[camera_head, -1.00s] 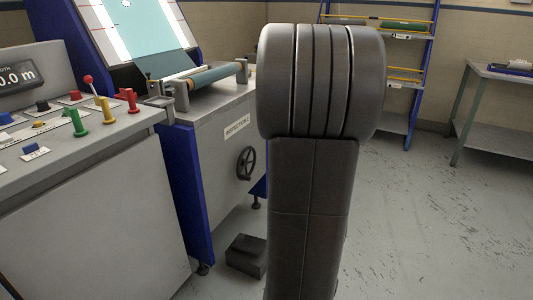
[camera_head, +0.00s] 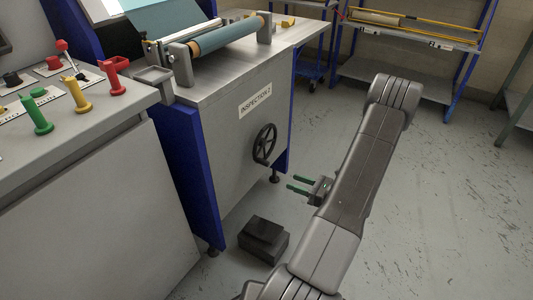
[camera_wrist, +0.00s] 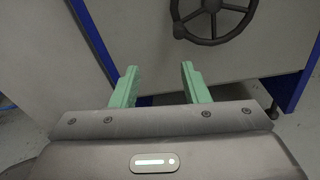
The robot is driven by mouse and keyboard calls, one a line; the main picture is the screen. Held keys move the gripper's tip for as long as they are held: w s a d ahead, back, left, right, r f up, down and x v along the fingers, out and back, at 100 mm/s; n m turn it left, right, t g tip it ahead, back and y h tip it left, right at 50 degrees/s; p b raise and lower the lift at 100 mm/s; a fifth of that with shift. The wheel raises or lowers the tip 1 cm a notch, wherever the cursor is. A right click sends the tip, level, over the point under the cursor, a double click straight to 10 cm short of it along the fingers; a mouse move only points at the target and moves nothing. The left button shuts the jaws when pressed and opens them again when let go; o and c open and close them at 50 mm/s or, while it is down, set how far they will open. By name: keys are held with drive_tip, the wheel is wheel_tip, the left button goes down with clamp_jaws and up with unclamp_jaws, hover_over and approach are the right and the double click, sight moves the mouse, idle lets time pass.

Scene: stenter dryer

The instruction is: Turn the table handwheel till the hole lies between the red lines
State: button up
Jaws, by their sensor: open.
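The table handwheel (camera_head: 264,143) is a dark spoked wheel on the grey side panel of the inspection table, below the INSPECTION 2 label (camera_head: 255,100). In the wrist view the handwheel (camera_wrist: 213,17) is at the top, partly cut off, with a knob at its lower left rim. My gripper (camera_head: 298,183) has green fingers, apart and empty, a short way to the right of and below the wheel. In the wrist view my gripper (camera_wrist: 158,82) points toward the panel beneath the wheel, not touching it. The teal fabric (camera_head: 165,15) is on the tabletop; I cannot make out the hole or red lines.
A dark block (camera_head: 263,238) stands on the floor below the handwheel. A control console (camera_head: 75,130) with coloured levers is at the left. A blue-framed rack (camera_head: 410,50) stands at the back.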

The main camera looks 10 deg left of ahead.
sight(267, 164)
drive_tip(key=shift+m+t, duration=0.6)
drive_tip(key=shift+t, duration=0.1)
drive_tip(key=b+x, duration=0.1)
drive_tip(key=x, duration=0.3)
drive_tip(key=w+b+x, duration=0.1)
drive_tip(key=x, duration=0.4)
drive_tip(key=w+d+b+x, duration=0.1)
drive_tip(key=x, duration=0.4)
drive_tip(key=shift+w+a+f, duration=0.1)
drive_tip(key=shift+w+f, duration=0.1)
clamp_jaws()
